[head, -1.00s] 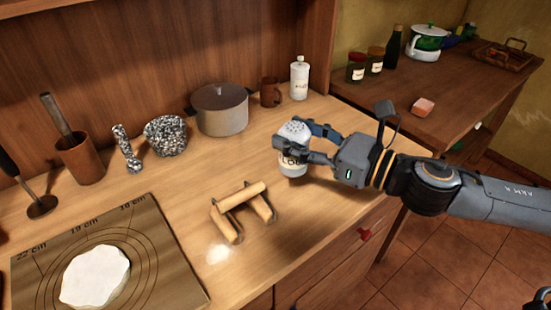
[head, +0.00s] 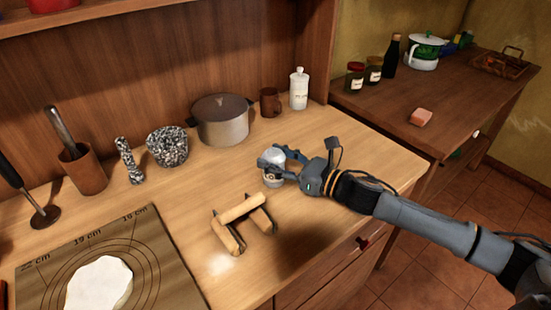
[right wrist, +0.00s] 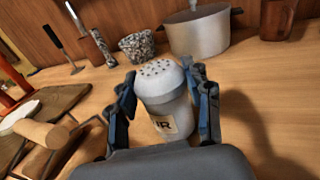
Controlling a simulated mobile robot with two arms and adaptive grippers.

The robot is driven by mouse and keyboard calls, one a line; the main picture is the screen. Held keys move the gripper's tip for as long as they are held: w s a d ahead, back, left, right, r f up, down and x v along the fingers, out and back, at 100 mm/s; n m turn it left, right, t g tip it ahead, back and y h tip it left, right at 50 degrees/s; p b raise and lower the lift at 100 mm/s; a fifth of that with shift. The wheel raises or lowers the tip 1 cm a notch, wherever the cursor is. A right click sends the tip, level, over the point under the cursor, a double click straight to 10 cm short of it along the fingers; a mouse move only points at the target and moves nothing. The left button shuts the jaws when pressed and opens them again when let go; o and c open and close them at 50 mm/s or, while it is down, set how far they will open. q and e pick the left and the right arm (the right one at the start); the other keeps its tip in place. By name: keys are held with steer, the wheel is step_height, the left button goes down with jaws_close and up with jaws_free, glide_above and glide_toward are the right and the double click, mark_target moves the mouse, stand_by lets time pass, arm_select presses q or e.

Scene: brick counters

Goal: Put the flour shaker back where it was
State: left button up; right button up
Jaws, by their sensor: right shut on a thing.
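The flour shaker (head: 272,160) is a white jar with a domed, holed top and a label. It also shows in the right wrist view (right wrist: 163,88), upright between the two fingers. My right gripper (head: 281,165) is shut on it, over the counter just behind the wooden rolling pin stand. The gripper partly hides the shaker in the head view. Whether its base touches the counter I cannot tell. My left gripper is out of view.
The rolling pin on its stand (head: 241,207) is close in front, with spilled flour beside it. A pot (head: 222,122), a brown mug (head: 270,102) and a white bottle (head: 299,89) stand at the back. The dough mat (head: 160,265) lies left. The counter's right part is clear.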

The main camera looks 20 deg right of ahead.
steer(key=shift+f, duration=0.2)
steer(key=o, duration=0.8)
steer(key=shift+f, duration=0.1)
steer(key=o, duration=0.4)
steer(key=shift+o, duration=0.2)
